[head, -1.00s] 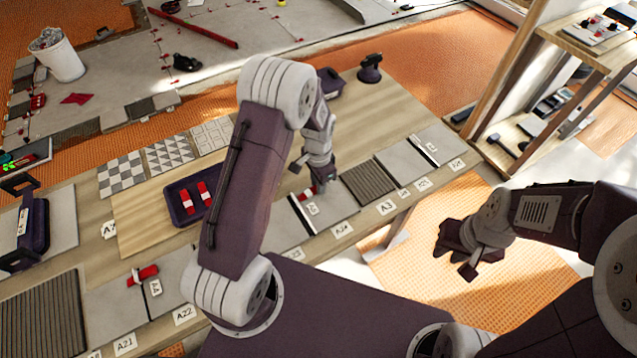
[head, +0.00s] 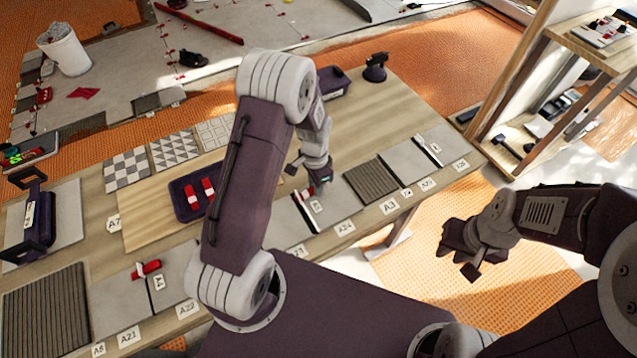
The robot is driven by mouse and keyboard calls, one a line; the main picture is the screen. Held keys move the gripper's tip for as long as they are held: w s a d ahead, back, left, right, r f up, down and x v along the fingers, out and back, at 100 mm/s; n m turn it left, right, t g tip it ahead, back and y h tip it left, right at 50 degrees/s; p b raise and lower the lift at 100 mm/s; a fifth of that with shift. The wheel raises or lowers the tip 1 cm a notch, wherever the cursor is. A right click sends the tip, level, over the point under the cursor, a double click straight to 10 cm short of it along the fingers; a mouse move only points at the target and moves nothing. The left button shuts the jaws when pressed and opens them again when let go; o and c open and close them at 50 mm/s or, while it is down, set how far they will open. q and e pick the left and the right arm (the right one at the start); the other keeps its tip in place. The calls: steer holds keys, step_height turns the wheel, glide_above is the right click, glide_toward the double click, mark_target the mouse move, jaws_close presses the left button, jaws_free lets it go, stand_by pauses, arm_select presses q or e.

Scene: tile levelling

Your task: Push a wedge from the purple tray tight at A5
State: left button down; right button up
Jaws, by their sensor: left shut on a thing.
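My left gripper (head: 307,183) is low over the line between two grey tiles, shut on a red wedge (head: 311,191). The wedge is mostly hidden by the fingers. It is at the dark joint next to a small white label (head: 318,198), which seems to read A5. I cannot tell how tightly it sits. The purple tray (head: 180,212) is left of my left arm and holds two red wedges (head: 200,190). My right gripper (head: 460,262) hangs empty over the orange floor, right of the table, and looks open.
Another red wedge (head: 147,268) sits at the A4 joint at front left. A ribbed dark tile (head: 371,184) lies right of my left gripper. Patterned tiles (head: 173,150) line the back left. A purple handled tool (head: 32,215) stands at far left. My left upper arm hides part of the table.

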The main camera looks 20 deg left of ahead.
arm_select(q)
steer(key=shift+s+a, duration=0.55)
steer(key=shift+s, duration=0.05)
stand_by(1.3)
steer(key=c, duration=1.2)
jaws_free()
steer(key=shift+c, duration=0.2)
steer(key=shift+r, duration=0.45)
step_height(320, 180, up, 8)
steer(key=p, duration=0.1)
steer(key=shift+r, duration=0.1)
